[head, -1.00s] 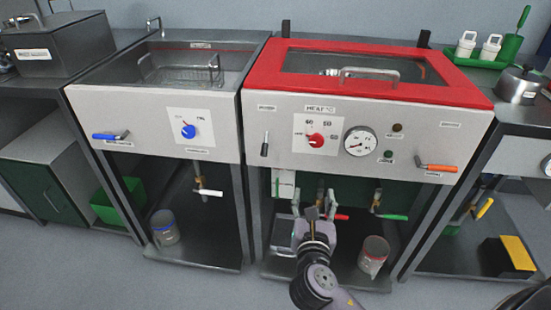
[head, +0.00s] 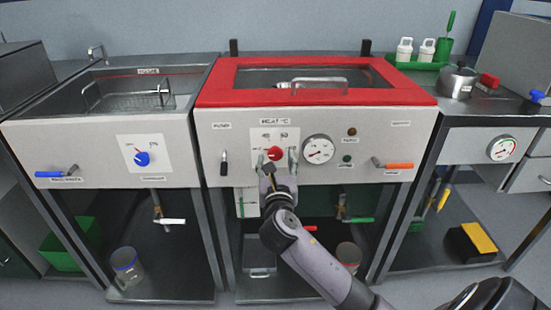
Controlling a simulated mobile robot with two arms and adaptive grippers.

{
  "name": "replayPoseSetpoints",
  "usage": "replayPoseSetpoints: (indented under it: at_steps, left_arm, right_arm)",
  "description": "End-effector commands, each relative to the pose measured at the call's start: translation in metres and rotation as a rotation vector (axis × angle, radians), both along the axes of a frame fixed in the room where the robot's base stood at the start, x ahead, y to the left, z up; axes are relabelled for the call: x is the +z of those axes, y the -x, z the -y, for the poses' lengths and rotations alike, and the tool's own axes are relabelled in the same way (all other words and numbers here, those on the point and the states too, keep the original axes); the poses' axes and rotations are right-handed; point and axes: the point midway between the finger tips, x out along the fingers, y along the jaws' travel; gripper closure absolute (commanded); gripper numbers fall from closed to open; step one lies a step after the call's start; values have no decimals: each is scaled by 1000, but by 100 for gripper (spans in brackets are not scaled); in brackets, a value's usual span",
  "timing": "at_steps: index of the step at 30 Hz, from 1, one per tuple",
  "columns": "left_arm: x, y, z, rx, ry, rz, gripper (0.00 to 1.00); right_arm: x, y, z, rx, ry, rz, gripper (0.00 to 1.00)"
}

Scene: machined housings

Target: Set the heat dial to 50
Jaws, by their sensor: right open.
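The red heat dial (head: 274,153) sits on a white plate under the "HEAT °C" label, on the front panel of the red-topped machine (head: 318,97). Number marks ring the dial; the pointer's exact setting is too small to read. My right gripper (head: 275,164) is open in front of the dial, its fingers rising on either side and just below it. I cannot tell whether the fingers touch the dial. The gripper hides the dial plate's lower part. My left gripper is not in view.
Beside the dial are a round gauge (head: 318,150), a black switch lever (head: 224,163) and an orange-handled lever (head: 392,165). The left machine has a blue dial (head: 142,159) and blue lever (head: 57,174). A jar (head: 349,255) stands on the lower shelf.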

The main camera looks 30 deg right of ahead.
Motion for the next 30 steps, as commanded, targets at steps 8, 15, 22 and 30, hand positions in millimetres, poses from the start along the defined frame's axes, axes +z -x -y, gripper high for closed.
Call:
replayPoseSetpoints:
  at_steps: [8,15,22,30]
  left_arm:
    - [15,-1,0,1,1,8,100]
    - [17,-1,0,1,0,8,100]
    - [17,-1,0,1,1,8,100]
    - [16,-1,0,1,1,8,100]
  right_arm:
    - [0,-24,14,1,0,0,47]
    - [0,-25,15,1,1,1,47]
    - [0,-25,15,1,0,0,58]
    - [0,-25,15,1,0,0,76]
